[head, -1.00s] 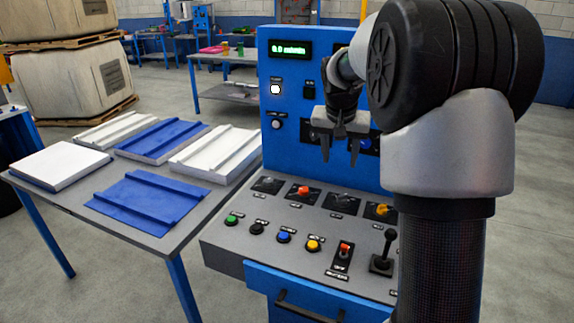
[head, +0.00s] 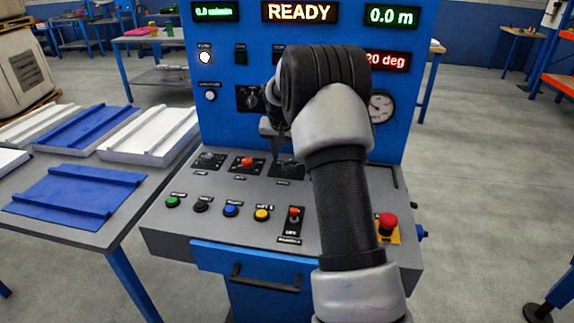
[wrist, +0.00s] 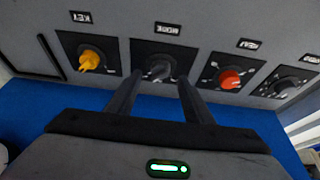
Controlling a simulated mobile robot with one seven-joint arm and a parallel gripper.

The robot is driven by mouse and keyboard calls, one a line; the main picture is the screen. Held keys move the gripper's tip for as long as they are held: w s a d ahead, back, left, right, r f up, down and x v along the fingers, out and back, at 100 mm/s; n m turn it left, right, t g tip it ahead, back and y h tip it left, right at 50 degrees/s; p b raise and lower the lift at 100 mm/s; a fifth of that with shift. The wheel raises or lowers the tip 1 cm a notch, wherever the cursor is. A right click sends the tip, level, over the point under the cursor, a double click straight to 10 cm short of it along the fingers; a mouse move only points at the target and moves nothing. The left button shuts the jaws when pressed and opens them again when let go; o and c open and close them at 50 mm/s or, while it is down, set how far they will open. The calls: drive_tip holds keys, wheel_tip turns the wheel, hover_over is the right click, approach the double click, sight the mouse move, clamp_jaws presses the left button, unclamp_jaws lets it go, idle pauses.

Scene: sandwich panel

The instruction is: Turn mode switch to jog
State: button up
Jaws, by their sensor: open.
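The mode switch (wrist: 158,69) is a dark knob on a square black plate, with an upside-down label reading MODE in the wrist view. In the head view its plate (head: 287,169) is partly hidden behind my arm. My gripper (wrist: 159,80) is open, its two fingers spread with the knob showing between their tips. I cannot tell whether the fingers touch it or how far off they are. In the head view the gripper is mostly hidden by my arm. The position marks on the switch are too small to read.
A yellow key switch (wrist: 90,60) and a red knob (wrist: 230,78) flank the mode switch. Coloured push buttons, including a green one (head: 172,202), line the console's front. A red emergency stop (head: 388,220) sits at right. The display (head: 299,12) reads READY.

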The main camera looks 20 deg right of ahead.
sight(287, 162)
drive_tip(key=shift+b+x, duration=0.3)
drive_tip(key=shift+x, duration=1.75)
drive_tip(key=c, duration=1)
drive_tip(key=shift+c, duration=0.2)
